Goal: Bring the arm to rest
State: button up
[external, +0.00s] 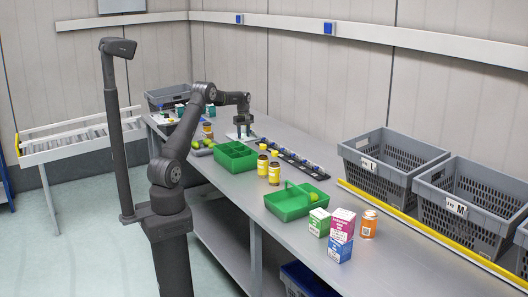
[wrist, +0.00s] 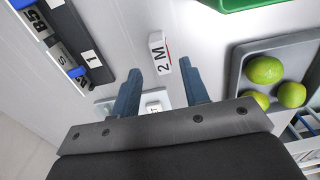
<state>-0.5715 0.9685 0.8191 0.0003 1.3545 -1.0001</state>
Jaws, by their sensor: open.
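My gripper (external: 241,131) is over the far part of the grey workbench (external: 320,235), with my arm bent and reaching out to it. In the wrist view the two blue-grey fingers of my gripper (wrist: 160,62) stand apart. Nothing is held between them. A small white block marked "2 M" (wrist: 159,53) lies in front of the fingertips. A white plate with a small raised piece (wrist: 153,107) shows between the fingers, partly hidden by the gripper body. I cannot tell whether the fingers touch either one.
Green totes (external: 236,168) (external: 284,213), yellow bottles (external: 274,174), boxes (external: 342,226) and an orange bottle (external: 368,224) stand nearer. A grey tray (wrist: 238,83) holds limes (wrist: 265,70). Grey crates (external: 385,185) line the right side.

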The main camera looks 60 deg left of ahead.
notch_tip(320, 180, down, 7)
notch_tip(320, 180, up, 2)
jog(key=shift+r, duration=0.85)
